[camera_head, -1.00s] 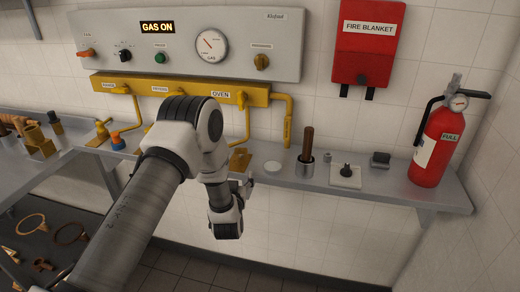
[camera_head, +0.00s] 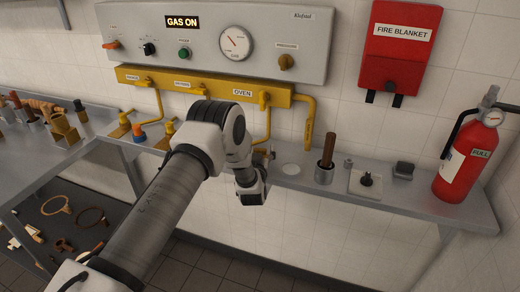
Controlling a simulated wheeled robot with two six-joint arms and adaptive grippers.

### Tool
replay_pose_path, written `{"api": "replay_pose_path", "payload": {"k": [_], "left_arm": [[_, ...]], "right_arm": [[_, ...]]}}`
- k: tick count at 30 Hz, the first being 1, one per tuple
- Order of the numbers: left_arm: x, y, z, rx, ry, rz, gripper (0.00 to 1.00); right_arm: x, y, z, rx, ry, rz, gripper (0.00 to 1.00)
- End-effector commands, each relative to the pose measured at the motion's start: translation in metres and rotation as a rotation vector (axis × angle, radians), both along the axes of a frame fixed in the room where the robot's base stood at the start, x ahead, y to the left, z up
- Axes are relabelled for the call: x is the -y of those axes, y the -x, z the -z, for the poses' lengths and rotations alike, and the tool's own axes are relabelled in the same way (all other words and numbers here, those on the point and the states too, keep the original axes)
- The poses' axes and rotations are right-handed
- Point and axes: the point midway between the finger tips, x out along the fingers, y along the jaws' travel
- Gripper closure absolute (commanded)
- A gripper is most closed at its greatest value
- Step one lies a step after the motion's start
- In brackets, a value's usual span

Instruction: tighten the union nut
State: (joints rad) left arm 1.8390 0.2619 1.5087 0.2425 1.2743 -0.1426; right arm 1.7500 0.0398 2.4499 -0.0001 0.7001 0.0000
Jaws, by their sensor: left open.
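My left arm comes in from the lower left, and its wrist is in front of the middle of the wall shelf. My left gripper (camera_head: 269,154) is open at the shelf, close to the foot of the yellow oven pipe (camera_head: 267,122); its fingers show only small and partly hidden. The yellow gas manifold (camera_head: 205,86) has labelled valves, the right one marked OVEN. I cannot make out the union nut; my wrist covers part of the pipework where the oven pipe comes down. My right gripper is not in view.
The control panel (camera_head: 215,40) reads GAS ON. On the shelf (camera_head: 410,200) stand a metal cup with a brown handle (camera_head: 325,168), a white square plate (camera_head: 365,184) and a fire extinguisher (camera_head: 465,155). A red fire blanket box (camera_head: 400,45) hangs above. A bench (camera_head: 30,160) with fittings is left.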

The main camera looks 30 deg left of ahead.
Motion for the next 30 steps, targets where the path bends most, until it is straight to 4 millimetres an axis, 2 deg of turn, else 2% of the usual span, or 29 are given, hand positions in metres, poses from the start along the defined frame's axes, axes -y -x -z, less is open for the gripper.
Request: {"api": "replay_pose_path", "payload": {"k": [3, 4, 6, 9, 14, 24, 30], "left_arm": [[0.0, 0.0, 0.0, 0.0, 0.0, 0.0, 0.27], [0.0, 0.0, 0.0, 0.0, 0.0, 0.0, 0.34], [0.0, 0.0, 0.0, 0.0, 0.0, 0.0, 0.59], [0.0, 0.0, 0.0, 0.0, 0.0, 0.001, 0.88], [0.0, 0.0, 0.001, -0.001, 0.0, 0.007, 0.88], [-0.001, 0.0, 0.002, 0.0, 0.002, 0.209, 0.88], [0.001, 0.0, 0.0, 0.0, 0.001, 0.234, 0.88]], "right_arm": [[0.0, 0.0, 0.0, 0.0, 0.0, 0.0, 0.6], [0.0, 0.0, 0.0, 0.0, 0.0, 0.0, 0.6], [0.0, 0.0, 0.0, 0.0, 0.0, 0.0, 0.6], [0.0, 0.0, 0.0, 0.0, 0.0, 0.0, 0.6], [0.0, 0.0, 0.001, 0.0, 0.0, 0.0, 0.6], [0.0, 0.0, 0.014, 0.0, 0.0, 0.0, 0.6], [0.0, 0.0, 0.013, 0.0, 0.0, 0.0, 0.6]]}}
